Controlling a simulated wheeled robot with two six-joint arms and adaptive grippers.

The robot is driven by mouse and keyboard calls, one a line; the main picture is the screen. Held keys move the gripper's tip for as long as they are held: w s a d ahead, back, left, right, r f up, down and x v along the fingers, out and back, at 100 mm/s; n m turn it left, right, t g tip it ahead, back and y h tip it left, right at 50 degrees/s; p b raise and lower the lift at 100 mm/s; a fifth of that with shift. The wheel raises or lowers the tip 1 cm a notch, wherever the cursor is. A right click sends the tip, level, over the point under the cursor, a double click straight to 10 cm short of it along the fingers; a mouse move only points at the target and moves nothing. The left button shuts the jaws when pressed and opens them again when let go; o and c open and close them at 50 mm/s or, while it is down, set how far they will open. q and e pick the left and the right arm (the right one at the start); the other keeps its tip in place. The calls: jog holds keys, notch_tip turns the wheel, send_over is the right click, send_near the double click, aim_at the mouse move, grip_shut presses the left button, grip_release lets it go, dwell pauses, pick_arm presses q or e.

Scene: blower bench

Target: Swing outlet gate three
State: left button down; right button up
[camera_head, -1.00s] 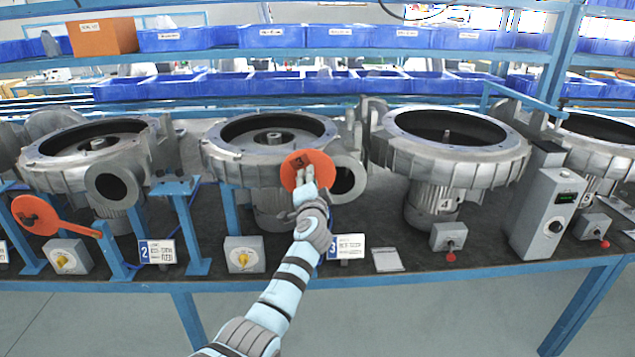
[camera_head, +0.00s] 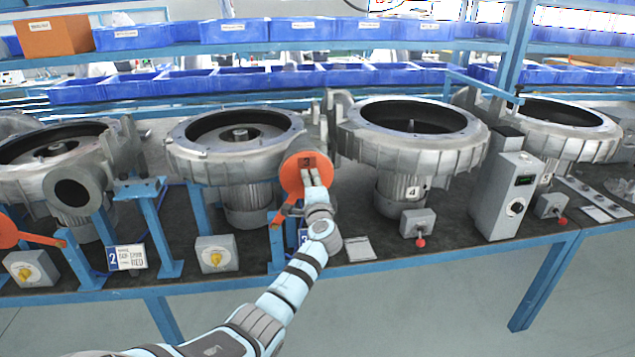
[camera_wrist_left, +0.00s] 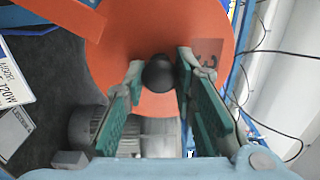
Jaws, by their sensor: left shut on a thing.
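Outlet gate three is an orange disc (camera_head: 293,178) marked 3 on an orange arm, in front of the outlet of the middle-left blower (camera_head: 235,140). It covers most of that outlet's mouth. In the left wrist view the disc (camera_wrist_left: 115,45) fills the upper middle, with a dark round knob (camera_wrist_left: 158,75) on its face. My left gripper (camera_head: 309,176) is at the disc's front. In the left wrist view its green-padded fingers (camera_wrist_left: 160,66) stand on both sides of the knob, shut on it. My fingers hide part of the disc. My right gripper is not in view.
Another orange gate (camera_head: 6,232) hangs at the far left beside an open outlet (camera_head: 72,193). A grey switch box (camera_head: 214,254) with a yellow knob and a grey control box (camera_head: 502,195) stand on the bench. Blue bins (camera_head: 240,80) line the shelves behind.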

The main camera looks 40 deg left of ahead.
pick_arm(q)
jog(key=shift+f, duration=0.2)
jog(key=c, duration=1.3)
grip_release()
jog(key=v, duration=1.2)
